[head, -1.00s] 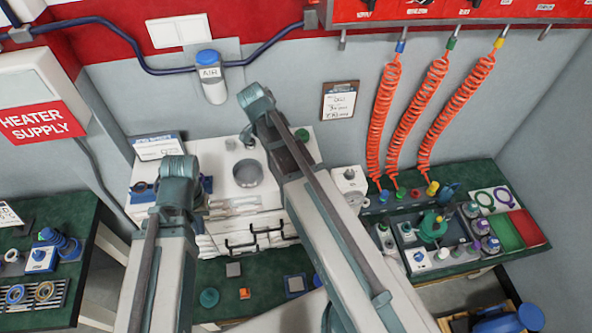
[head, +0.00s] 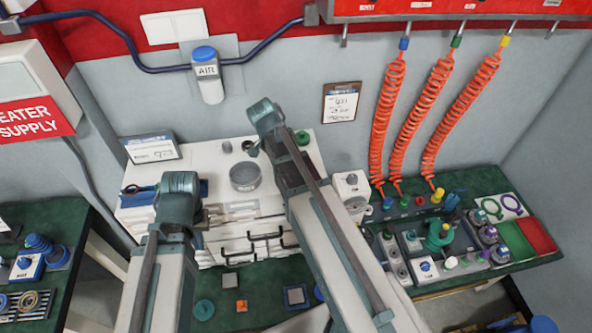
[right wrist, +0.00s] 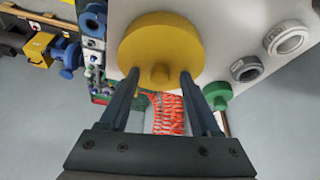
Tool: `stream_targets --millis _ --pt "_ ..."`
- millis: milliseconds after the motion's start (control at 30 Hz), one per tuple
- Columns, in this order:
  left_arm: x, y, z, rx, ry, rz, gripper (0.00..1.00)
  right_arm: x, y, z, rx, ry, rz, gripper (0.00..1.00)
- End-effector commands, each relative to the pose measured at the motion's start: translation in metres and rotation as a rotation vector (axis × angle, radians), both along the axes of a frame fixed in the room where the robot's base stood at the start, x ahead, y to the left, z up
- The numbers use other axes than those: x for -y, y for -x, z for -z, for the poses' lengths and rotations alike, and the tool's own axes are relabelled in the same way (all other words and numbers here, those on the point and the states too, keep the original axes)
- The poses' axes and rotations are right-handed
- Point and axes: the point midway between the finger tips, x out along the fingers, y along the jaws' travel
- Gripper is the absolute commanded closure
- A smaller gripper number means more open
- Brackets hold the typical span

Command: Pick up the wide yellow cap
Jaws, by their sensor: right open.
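The wide yellow cap (right wrist: 160,42) is a large round disc with a small knob, seen in the right wrist view against a white surface. My right gripper (right wrist: 159,78) is open, with its two fingertips at the cap's near edge, on either side of the knob. Contact cannot be told. In the head view the cap does not show, and my right arm covers part of the white bench unit. My left gripper (head: 200,213) is near the left side of that unit in the head view, mostly hidden by its own arm, so its jaws cannot be read.
A green cap (right wrist: 217,95) and a pale ring fitting (right wrist: 289,38) lie close to the right of the cap. The white bench unit (head: 225,205) carries a grey metal ring (head: 244,176). Orange coiled hoses (head: 457,115) hang at the right above a cluttered green bench.

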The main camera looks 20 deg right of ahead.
Motion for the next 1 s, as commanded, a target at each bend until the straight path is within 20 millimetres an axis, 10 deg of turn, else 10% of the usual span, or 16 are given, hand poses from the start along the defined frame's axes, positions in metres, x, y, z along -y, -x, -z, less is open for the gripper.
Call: stream_targets --millis 133,467,1000 --pt "0.0 0.0 -0.0013 0.0 0.0 0.0 1.0 -0.0001 0.0 -0.0014 0.0 0.0 0.0 0.4" --pt "0.0 0.0 -0.0013 0.0 0.0 0.0 1.0 -0.0003 -0.0001 -0.0013 0.0 0.0 0.0 0.99" --pt "-0.0001 0.0 -0.006 0.0 0.0 0.0 1.0 0.0018 -0.0002 -0.0061 0.0 0.0 0.0 1.0"
